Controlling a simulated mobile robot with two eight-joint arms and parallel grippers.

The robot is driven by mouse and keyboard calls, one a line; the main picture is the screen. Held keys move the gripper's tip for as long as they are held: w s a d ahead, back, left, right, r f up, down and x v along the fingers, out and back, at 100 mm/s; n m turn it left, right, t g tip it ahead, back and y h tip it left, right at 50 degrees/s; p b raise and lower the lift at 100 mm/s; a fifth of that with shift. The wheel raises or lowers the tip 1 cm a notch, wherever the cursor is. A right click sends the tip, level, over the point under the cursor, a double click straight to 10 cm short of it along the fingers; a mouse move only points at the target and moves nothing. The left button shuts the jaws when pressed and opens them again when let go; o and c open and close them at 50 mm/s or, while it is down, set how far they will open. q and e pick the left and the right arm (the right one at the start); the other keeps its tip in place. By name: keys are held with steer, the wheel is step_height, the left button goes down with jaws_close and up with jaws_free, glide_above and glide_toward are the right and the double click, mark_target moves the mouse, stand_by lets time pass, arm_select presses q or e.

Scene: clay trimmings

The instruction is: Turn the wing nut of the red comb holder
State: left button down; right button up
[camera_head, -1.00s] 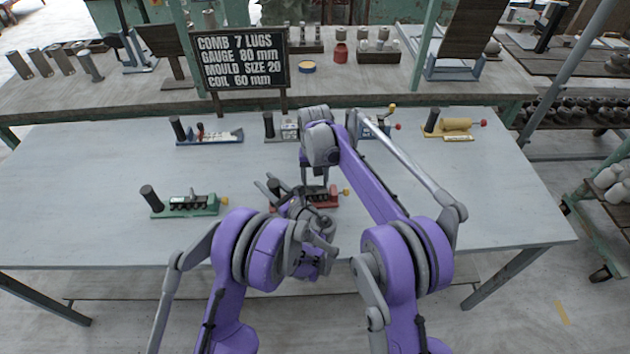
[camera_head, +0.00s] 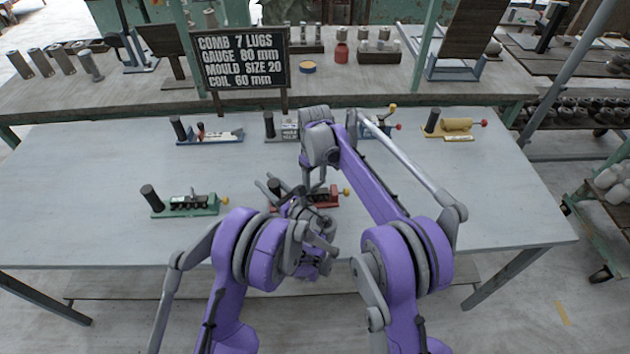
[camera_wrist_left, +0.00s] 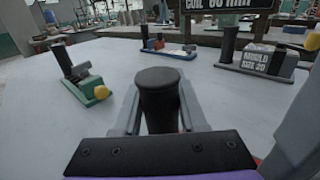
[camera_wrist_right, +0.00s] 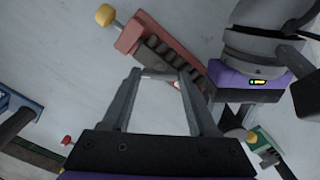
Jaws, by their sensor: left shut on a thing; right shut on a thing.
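The red comb holder (camera_head: 328,196) stands on the grey table at its front middle, partly hidden by my arms. In the right wrist view its red base with a dark toothed comb (camera_wrist_right: 146,35) and a yellow knob (camera_wrist_right: 105,14) show. My left gripper (camera_head: 273,188) is shut around an upright black post (camera_wrist_left: 158,92), which fills the space between its fingers. My right gripper (camera_wrist_right: 160,76) points down beside the red holder's comb, its fingers close on a small pale piece (camera_wrist_right: 160,72), seemingly the wing nut. The nut's wings are not clear.
A green comb holder (camera_head: 190,207) stands to the left. Blue (camera_head: 210,138), grey (camera_head: 283,136) and yellow (camera_head: 455,126) holders stand along the back, with another blue one (camera_head: 378,130). A chalkboard (camera_head: 240,58) stands behind. The table's right side is clear.

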mark_target(315, 185)
stand_by(0.3)
steer(key=o, duration=1.4)
step_height(315, 185, up, 12)
steer(key=shift+r, duration=0.1)
arm_select(q)
steer(key=shift+c, duration=1.9)
jaws_free()
steer(key=shift+d, duration=0.1)
